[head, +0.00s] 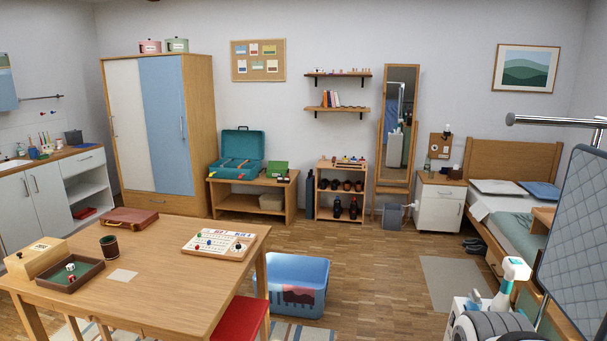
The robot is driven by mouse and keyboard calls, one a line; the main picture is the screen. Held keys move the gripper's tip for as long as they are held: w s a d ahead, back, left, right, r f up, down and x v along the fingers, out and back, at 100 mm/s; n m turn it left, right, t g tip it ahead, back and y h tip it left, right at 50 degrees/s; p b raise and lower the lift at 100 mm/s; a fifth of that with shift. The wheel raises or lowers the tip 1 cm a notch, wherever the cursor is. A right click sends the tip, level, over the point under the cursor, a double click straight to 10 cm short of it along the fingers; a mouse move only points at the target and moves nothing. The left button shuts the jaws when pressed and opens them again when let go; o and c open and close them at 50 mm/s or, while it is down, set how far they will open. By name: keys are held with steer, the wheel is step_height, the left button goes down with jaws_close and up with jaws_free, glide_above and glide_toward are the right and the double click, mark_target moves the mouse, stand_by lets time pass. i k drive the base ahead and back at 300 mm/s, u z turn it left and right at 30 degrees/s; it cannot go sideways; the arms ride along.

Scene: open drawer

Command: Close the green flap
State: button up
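A small green panel (278,168) stands raised at the right end of the low wooden bench by the back wall. It looks like an upright flap or lid, but it is too small to tell its hinge. Left of it on the same bench, a teal case (237,165) stands open with its lid (242,143) upright. I cannot tell for sure which of these is the green flap. My gripper's fingers do not show.
A wooden table (160,240) with a brown case (130,218), game board (218,244) and dice tray (70,275) fills the front left. A blue bin (298,278) and red stool (240,320) stand beside it. Wooden floor (375,255) is clear right of the bin.

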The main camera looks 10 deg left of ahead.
mark_target(272, 165)
steer(key=k, duration=1.05)
steer(key=u, duration=2.25)
steer(key=i, duration=6.7)
